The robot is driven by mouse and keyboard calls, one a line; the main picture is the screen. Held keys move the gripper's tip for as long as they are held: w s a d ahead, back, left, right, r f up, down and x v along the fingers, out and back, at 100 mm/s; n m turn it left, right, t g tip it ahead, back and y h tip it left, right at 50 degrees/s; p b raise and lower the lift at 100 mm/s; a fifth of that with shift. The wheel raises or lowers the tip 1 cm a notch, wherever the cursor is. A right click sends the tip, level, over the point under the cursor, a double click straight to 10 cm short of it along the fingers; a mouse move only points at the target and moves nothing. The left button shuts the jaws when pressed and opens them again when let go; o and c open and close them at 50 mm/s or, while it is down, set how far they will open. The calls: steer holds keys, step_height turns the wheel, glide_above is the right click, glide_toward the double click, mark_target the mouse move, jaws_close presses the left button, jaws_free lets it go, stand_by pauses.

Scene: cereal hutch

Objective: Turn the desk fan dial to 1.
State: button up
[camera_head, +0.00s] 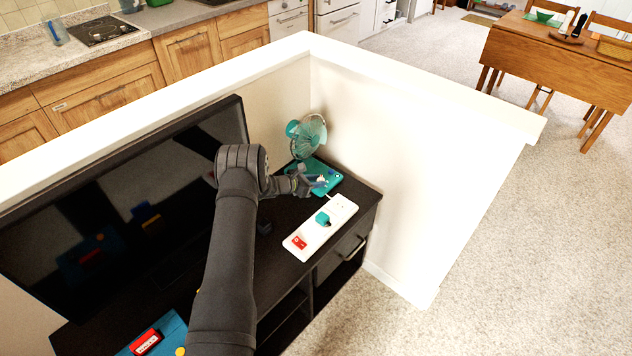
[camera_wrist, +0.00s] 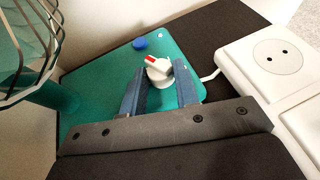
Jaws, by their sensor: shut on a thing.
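The desk fan (camera_head: 307,136) is teal with a wire cage and stands at the back corner of the black cabinet. Its teal base (camera_wrist: 99,82) fills the middle of the wrist view. The dial (camera_wrist: 158,70) is a white knob with a red mark on its upper left part. My gripper (camera_wrist: 164,86) reaches over the base, with its two blue fingers on either side of the dial, shut on it. It also shows in the head view (camera_head: 318,184). The dial's numbers cannot be read.
A blue button (camera_wrist: 139,44) sits on the base beyond the dial. A black television (camera_head: 130,200) stands at left. White low walls close off the back and right.

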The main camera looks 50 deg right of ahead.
steer(key=o, duration=1)
steer(key=shift+r, duration=0.6)
step_height(320, 180, up, 3)
steer(key=shift+f, duration=0.1)
steer(key=s+r, duration=0.2)
steer(key=s, duration=0.2)
steer(key=s+r, duration=0.2)
steer(key=s, duration=0.1)
steer(key=s+r, duration=0.3)
steer(key=s, duration=0.1)
steer(key=shift+s+d, duration=0.25)
steer(key=shift+s, duration=0.05)
steer(key=shift+w, duration=0.1)
